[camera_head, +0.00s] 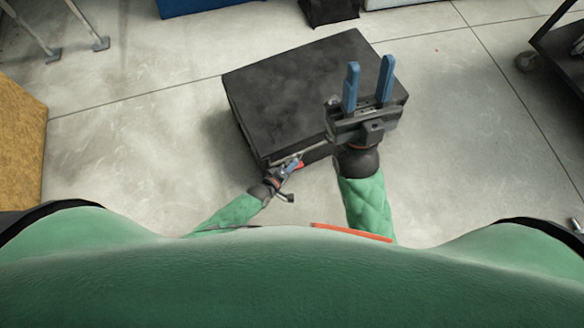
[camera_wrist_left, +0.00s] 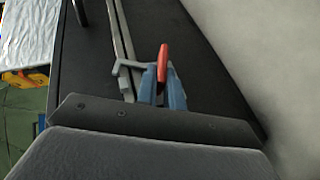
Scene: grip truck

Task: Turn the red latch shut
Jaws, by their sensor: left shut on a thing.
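The red latch (camera_head: 299,163) is at the near side of a large black case (camera_head: 290,85). In the left wrist view the red latch (camera_wrist_left: 163,60) stands up as a narrow piece between my blue fingertips, beside a grey bracket and a long grey rod (camera_wrist_left: 122,40). My left gripper (camera_head: 291,168) is at the case's near edge, shut on the red latch. Its fingers also show in the left wrist view (camera_wrist_left: 160,84). My right gripper (camera_head: 369,82) is open and empty, with its two blue fingers apart above the case's right part. The latch's base is hidden.
Bare concrete floor (camera_head: 480,150) lies right of the case. A yellowish board (camera_head: 20,140) stands at the left edge and a dark wheeled cart (camera_head: 562,50) at the upper right. A blue object (camera_head: 200,5) is at the top.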

